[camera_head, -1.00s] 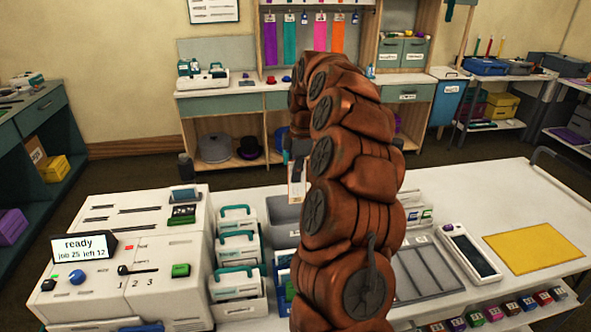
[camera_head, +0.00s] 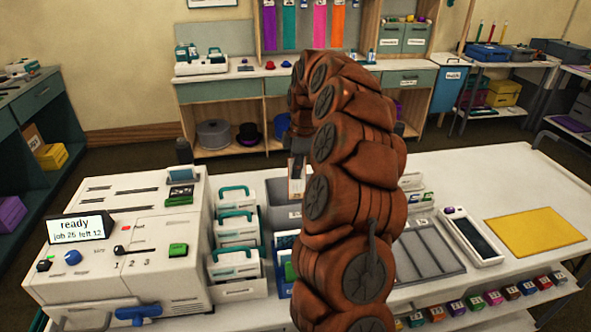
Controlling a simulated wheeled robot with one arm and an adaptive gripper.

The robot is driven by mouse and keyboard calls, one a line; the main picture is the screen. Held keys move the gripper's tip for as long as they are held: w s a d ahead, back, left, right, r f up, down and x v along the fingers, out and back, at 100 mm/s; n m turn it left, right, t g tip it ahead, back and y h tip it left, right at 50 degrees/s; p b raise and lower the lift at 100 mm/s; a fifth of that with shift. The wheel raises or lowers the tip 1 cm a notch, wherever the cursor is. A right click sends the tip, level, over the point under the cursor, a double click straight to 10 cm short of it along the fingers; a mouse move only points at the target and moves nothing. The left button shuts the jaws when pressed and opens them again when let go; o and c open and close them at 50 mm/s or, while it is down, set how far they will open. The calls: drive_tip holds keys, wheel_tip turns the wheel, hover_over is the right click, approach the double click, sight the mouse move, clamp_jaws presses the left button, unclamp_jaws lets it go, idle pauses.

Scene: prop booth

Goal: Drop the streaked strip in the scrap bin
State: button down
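My gripper (camera_head: 299,150) is mostly hidden behind my own brown arm, and its fingertips are hard to make out. A narrow pale strip (camera_head: 296,184) with dark and orange marks hangs upright just below it, at the left edge of the arm. The strip's top meets the gripper, which appears shut on it. Its right side is covered by the arm. A grey open bin (camera_head: 284,216) stands on the bench below and behind the strip. No label reading scrap can be seen on it.
A white printer (camera_head: 130,240) with a "ready" display (camera_head: 81,227) stands at left. White cases with teal handles (camera_head: 236,232) are stacked beside it. Right of the arm are a grey divided tray (camera_head: 428,250), a handheld device (camera_head: 470,236) and a yellow sheet (camera_head: 536,231).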

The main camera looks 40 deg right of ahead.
drive_tip(key=c, duration=1.2)
unclamp_jaws()
drive_tip(key=shift+c, duration=0.2)
drive_tip(key=r, duration=0.3)
drive_tip(key=d+r, duration=0.1)
drive_tip(key=r, duration=0.7)
drive_tip(key=shift+s+d+r, duration=0.15)
drive_tip(key=shift+s+r, duration=0.05)
drive_tip(key=shift+s, duration=0.05)
drive_tip(key=shift+r, duration=0.25)
